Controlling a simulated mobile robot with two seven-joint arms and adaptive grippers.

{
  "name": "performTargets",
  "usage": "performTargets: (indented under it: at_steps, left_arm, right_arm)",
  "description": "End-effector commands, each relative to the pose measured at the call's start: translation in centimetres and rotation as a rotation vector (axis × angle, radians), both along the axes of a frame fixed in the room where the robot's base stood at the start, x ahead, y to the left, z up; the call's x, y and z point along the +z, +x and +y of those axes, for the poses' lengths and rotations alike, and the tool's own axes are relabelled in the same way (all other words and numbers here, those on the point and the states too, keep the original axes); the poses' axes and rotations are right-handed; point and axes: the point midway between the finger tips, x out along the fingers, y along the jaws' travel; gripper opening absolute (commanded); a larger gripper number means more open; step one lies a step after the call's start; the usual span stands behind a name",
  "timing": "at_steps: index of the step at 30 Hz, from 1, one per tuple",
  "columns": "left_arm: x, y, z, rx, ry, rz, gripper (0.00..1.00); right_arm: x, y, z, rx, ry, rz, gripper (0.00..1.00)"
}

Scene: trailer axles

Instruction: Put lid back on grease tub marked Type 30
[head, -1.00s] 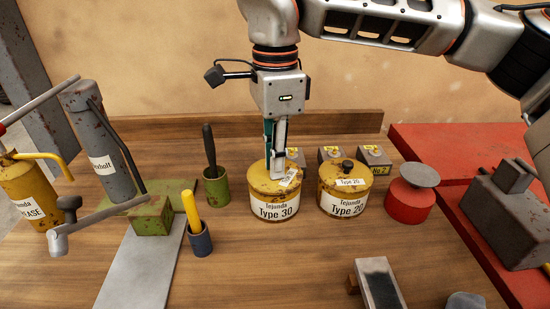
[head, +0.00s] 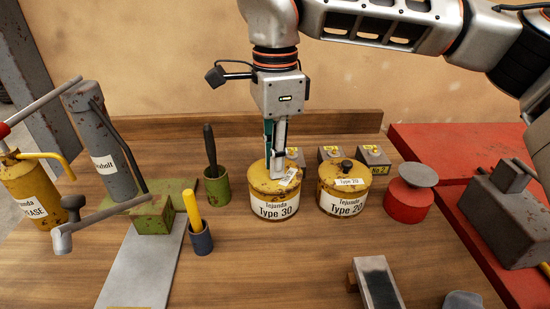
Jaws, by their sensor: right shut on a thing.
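The grease tub marked Type 30 (head: 273,208) is yellow, rust-spotted and upright on the wooden bench. Its yellow lid (head: 260,180) sits on top of the tub with a small white label on it; whether it is fully seated I cannot tell. My right gripper (head: 277,172) points straight down over the lid, its fingers shut at the lid's middle, where the knob is hidden by them. My left gripper is not in view.
The Type 20 tub (head: 342,205), with its lid on, stands close to the right. A red tin (head: 408,202) is beyond it. Small grey boxes (head: 374,157) stand behind. A green cup (head: 217,188) and a blue cup (head: 200,239) stand left.

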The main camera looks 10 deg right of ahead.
Motion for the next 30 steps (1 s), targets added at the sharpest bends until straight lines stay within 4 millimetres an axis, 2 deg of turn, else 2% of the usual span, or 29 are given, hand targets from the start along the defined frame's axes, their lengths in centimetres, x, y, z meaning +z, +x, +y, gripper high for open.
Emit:
performTargets:
  at_steps: [30]
  left_arm:
    - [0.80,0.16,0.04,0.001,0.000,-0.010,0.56]
  right_arm:
    - [-0.02,0.01,0.01,0.000,0.000,0.000,0.00]
